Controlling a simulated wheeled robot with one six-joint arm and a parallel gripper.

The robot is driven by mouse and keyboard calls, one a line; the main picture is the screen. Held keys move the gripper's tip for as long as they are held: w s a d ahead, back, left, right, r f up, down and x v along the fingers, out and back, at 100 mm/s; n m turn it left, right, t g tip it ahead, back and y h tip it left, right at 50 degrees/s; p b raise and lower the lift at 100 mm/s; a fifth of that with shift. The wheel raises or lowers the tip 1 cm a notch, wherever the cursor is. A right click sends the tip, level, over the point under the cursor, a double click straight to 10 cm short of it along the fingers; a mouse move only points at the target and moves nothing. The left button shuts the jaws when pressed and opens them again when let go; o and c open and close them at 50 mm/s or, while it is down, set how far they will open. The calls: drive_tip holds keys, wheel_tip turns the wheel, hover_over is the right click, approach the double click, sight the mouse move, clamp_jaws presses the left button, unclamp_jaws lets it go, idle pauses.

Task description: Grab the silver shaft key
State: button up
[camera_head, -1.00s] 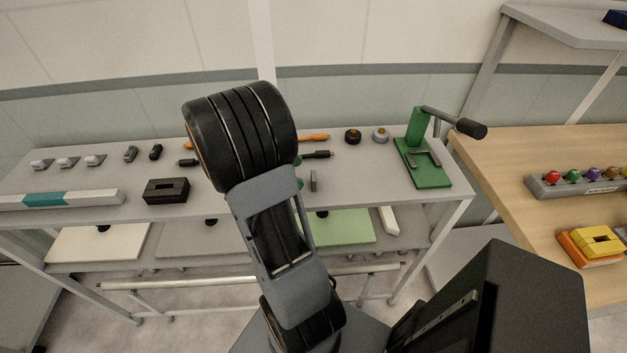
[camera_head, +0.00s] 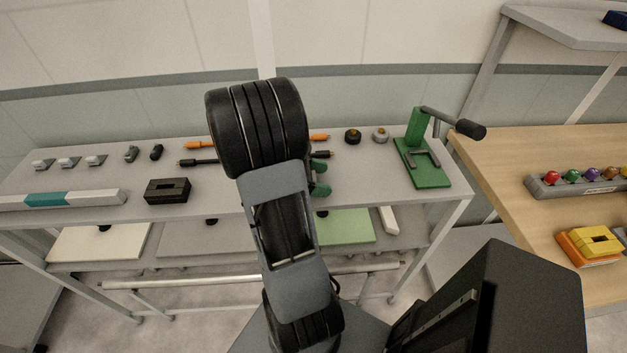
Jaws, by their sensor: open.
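The silver shaft key is not clearly visible now. A small silver-grey piece that looked like it stood out on the shelf top a second ago, and that spot is now at my gripper and arm. Whether the key lies between the fingertips cannot be told. The rest of the gripper is hidden behind my arm.
A green press (camera_head: 429,170) with a black-ended lever stands to the right. A black slotted block (camera_head: 167,190) and a white-teal bar (camera_head: 60,199) lie left. Orange (camera_head: 320,137) and black (camera_head: 197,162) rods lie behind my arm. Two round knobs (camera_head: 353,136) (camera_head: 380,135) sit at the back.

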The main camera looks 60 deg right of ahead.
drive_tip(key=shift+c, duration=0.4)
drive_tip(key=c, duration=1)
drive_tip(key=shift+r, duration=0.1)
